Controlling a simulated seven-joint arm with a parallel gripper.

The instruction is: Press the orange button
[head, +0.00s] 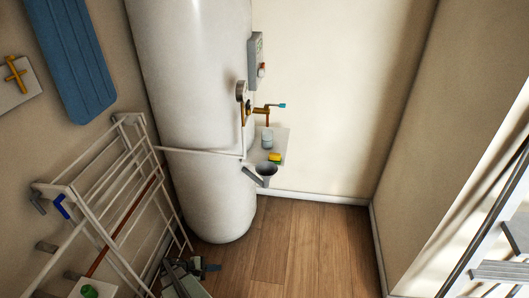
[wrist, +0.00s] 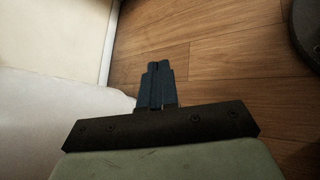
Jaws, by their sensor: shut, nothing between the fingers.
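A grey box (head: 255,54) is mounted beside the tall white tank in the head view. A small orange-red part (head: 262,70) sticks out on its lower right; it looks like the orange button, but it is too small to be sure. My gripper (head: 213,267) is low over the floor at the bottom of the head view, well below the box and apart from it. In the wrist view, its dark blue fingers (wrist: 154,72) are together and empty, over the wooden floor. The button does not show in the wrist view.
The white tank (head: 195,110) stands beside a tap with a blue-tipped handle (head: 276,106). Below is a small shelf (head: 281,142) with a cup, a yellow-green block and a funnel. A white rack (head: 100,190) stands at left. The floor (head: 310,240) at centre right is clear.

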